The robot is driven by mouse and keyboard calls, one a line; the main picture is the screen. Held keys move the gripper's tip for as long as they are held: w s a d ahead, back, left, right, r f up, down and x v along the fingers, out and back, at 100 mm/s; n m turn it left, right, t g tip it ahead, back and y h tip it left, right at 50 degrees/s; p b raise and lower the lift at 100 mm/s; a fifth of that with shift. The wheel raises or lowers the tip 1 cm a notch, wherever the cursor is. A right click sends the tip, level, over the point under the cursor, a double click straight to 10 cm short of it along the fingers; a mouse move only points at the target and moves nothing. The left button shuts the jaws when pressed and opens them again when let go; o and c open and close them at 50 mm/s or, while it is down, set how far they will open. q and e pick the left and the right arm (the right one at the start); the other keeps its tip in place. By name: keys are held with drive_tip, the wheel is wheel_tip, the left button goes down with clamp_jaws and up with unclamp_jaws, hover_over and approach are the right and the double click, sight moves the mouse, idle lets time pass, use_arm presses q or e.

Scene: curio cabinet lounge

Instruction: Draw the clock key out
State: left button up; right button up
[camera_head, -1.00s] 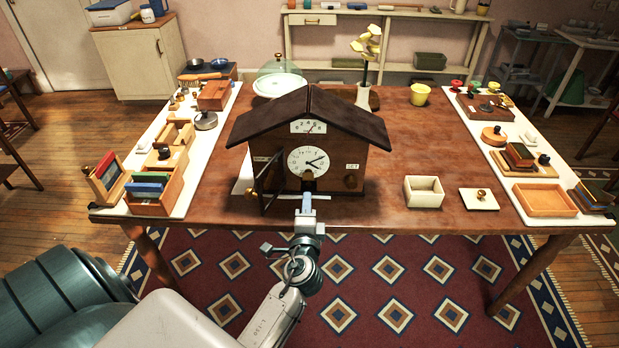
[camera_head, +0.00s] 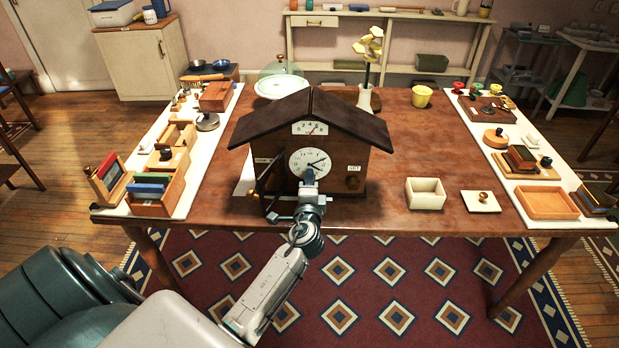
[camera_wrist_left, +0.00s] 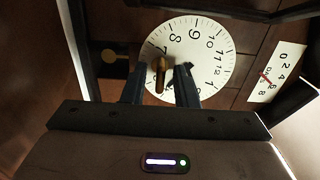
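The house-shaped wooden clock (camera_head: 340,160) stands on the table with its small front door (camera_head: 268,178) swung open at the left. Its white dial (camera_head: 308,159) faces me. The clock key (camera_wrist_left: 161,74), a brass-coloured piece, sticks out of the dial in the left wrist view. My left gripper (camera_wrist_left: 160,88) is open, one dark finger on each side of the key, with gaps visible between. In the head view the left gripper (camera_head: 309,176) is in front of the lower dial and hides the key. My right gripper is not in view.
A cream open box (camera_head: 425,194) and a flat lid with a knob (camera_head: 480,201) lie right of the clock. Trays of small items line both table sides. A glass dome (camera_head: 281,75) and a vase (camera_head: 366,97) stand behind. The front right tabletop is mostly clear.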

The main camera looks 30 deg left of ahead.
use_arm(q)
clamp_jaws()
drive_tip(key=shift+s+d, duration=0.2)
drive_tip(key=shift+s, duration=0.1)
drive_tip(key=shift+s+d, duration=0.15)
drive_tip(key=shift+s, duration=0.1)
drive_tip(key=shift+s, duration=0.1)
idle(0.5)
drive_tip(key=shift+v, duration=2.3)
